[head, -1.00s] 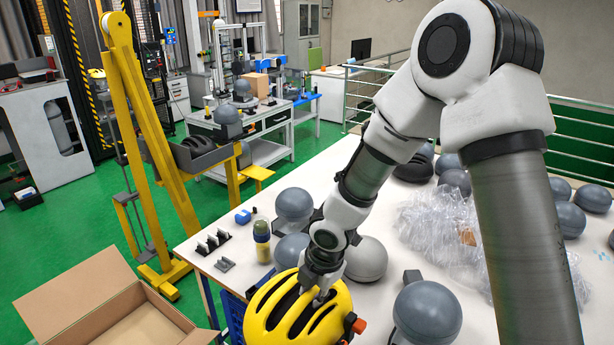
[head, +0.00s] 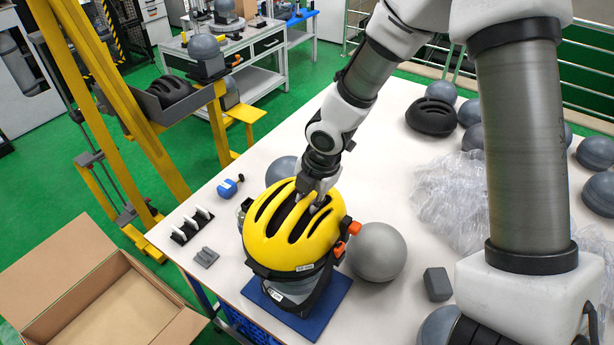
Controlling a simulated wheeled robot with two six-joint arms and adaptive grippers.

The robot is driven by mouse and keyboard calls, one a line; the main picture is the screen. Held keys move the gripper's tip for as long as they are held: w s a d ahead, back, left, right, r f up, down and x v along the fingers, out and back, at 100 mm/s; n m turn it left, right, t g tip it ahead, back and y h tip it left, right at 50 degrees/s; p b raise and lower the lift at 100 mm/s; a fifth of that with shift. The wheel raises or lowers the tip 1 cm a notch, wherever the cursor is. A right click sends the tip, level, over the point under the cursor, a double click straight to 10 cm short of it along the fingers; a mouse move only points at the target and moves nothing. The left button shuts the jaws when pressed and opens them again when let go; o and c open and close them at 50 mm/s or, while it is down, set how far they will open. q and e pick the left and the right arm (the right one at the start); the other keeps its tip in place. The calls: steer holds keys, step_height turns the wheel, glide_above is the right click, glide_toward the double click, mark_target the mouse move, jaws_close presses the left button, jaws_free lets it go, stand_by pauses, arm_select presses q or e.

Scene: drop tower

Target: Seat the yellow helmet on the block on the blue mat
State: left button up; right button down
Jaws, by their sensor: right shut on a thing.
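The yellow helmet (head: 292,240) is near the table's front edge, slots up and roughly level. My right gripper (head: 317,195) is shut on it at the slots on its top right. A grey block (head: 297,290) with a dark base shows below the helmet's front rim; the helmet hides its top. I cannot tell whether the helmet rests on the block or is held just above it. The block stands on the blue mat (head: 338,296), whose front and right parts show. An orange piece (head: 349,227) sticks out at the helmet's right side. My left gripper is not in view.
A grey ball-shaped headform (head: 377,252) stands close to the helmet's right. A small dark block (head: 437,284) and clear plastic wrap (head: 450,205) lie farther right. A blue object (head: 229,187) and a black rack (head: 192,226) lie left. An open carton (head: 100,290) stands on the floor.

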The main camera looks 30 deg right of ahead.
steer(key=shift+f, duration=0.3)
steer(key=s+b+x, duration=0.1)
steer(key=b+x, duration=0.3)
steer(key=s+b+x, duration=0.1)
steer(key=b+x, duration=0.3)
steer(key=s+d+b+x, duration=0.1)
steer(key=b+x, duration=0.3)
steer(key=shift+x, duration=0.75)
steer(key=shift+a, duration=0.1)
steer(key=shift+s, duration=0.1)
steer(key=shift+f+b, duration=0.2)
steer(key=shift+b, duration=0.25)
